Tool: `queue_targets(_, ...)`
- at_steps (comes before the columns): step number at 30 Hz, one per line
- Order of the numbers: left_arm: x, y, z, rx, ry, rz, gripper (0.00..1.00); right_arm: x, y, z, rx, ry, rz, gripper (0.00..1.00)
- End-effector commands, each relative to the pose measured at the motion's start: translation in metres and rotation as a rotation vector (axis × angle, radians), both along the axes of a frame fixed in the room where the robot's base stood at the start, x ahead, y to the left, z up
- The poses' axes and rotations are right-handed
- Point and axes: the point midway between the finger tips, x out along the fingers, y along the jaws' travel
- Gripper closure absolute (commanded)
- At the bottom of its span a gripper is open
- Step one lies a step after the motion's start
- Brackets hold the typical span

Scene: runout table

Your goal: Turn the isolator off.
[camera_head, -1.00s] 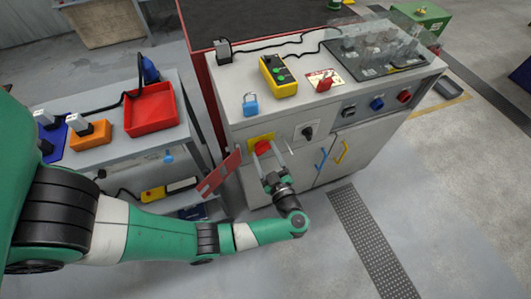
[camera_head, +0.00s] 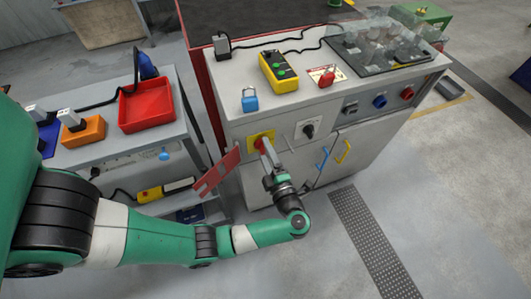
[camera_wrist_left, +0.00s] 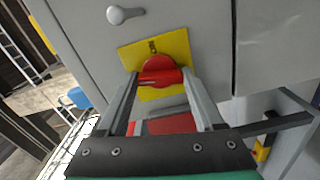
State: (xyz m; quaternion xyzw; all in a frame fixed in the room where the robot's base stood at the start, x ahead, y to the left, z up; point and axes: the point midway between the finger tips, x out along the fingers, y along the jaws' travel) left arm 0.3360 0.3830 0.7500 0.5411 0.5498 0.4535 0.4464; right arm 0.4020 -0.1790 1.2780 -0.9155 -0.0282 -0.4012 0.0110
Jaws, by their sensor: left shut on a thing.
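The isolator is a red rotary knob on a yellow plate (camera_head: 258,137), set on the front of the grey cabinet. The red knob (camera_wrist_left: 161,71) shows in the left wrist view, with a raised grip bar across it and the yellow plate around it. My left gripper (camera_head: 265,147) reaches the knob from the front. In the left wrist view my left gripper (camera_wrist_left: 162,75) has one finger on each side of the knob and is shut on it. The fingers hide part of the knob in the head view. My right gripper is not in view.
A red slotted plate (camera_head: 217,172) hangs left of the isolator. A black selector (camera_head: 308,130) sits to its right, with blue and yellow handles (camera_head: 342,151) below. A blue padlock (camera_head: 250,100) and a yellow button box (camera_head: 279,72) are on the cabinet top. A trolley with a red tray (camera_head: 147,109) stands left.

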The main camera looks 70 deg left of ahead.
Motion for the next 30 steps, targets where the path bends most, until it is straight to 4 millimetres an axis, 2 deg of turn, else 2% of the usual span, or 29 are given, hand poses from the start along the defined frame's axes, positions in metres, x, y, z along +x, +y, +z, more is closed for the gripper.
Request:
queue_targets(10,0.0,0.0,-0.001,0.003,-0.161,0.0,0.87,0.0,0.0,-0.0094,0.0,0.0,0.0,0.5)
queue_targets(27,0.0001,0.0,-0.0002,0.003,-0.192,-0.001,0.87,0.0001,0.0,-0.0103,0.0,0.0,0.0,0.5)
queue_targets(28,0.0001,0.0,-0.0001,0.003,-0.191,-0.001,0.26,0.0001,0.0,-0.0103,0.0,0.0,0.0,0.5)
queue_targets(30,0.0001,0.0,-0.0001,0.003,-0.191,0.0,0.13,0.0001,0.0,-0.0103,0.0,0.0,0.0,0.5)
